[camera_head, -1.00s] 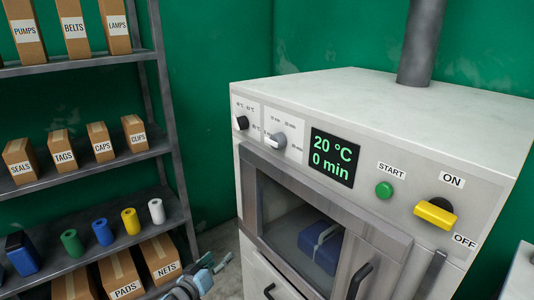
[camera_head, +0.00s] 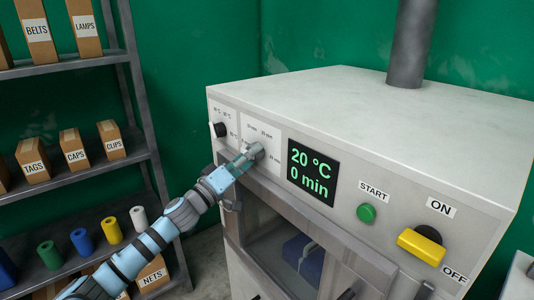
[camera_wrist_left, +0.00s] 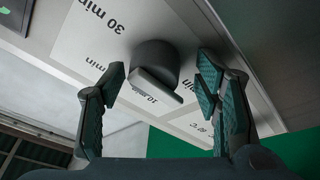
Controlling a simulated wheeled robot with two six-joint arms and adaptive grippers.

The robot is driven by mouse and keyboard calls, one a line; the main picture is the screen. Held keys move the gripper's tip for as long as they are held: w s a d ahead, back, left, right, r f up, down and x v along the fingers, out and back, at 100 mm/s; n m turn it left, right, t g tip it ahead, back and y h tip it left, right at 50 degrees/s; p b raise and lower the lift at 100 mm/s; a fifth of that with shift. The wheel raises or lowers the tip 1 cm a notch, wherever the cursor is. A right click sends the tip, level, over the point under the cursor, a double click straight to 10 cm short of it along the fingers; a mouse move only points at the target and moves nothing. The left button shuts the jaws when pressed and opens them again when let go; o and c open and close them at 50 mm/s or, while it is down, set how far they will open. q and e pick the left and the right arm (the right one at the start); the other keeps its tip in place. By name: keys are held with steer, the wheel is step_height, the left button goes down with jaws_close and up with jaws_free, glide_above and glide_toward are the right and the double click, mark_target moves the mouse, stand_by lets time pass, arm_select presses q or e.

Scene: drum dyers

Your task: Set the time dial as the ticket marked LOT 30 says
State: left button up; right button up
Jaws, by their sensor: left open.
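The time dial is the second knob on the dryer's front panel, on a white plate with minute marks. In the left wrist view the time dial (camera_wrist_left: 156,66) is a dark round knob with a pale grip bar. "30 min" shows at its upper left and a "10 min" mark lies by the bar. My left gripper (camera_head: 247,156) is at the dial and mostly covers it. In the wrist view my open left gripper (camera_wrist_left: 163,100) has a finger on each side of the knob; contact cannot be told. The display (camera_head: 312,172) reads 20 °C and 0 min. No LOT 30 ticket is in view.
A black temperature knob (camera_head: 219,130) sits just left of the time dial. A green START button (camera_head: 366,213) and a yellow ON/OFF switch (camera_head: 421,247) are at the right. A shelf (camera_head: 75,192) with boxes and coloured spools stands at the left.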

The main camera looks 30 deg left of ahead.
arm_select(q)
steer(key=shift+s+a+r, duration=0.1)
steer(key=shift+s+r, duration=0.2)
steer(key=shift+s, duration=0.15)
steer(key=c, duration=0.3)
steer(key=shift+w+f, duration=0.1)
steer(key=c, duration=0.7)
arm_select(e)
steer(key=shift+s+a, duration=0.15)
steer(key=shift+s, duration=0.3)
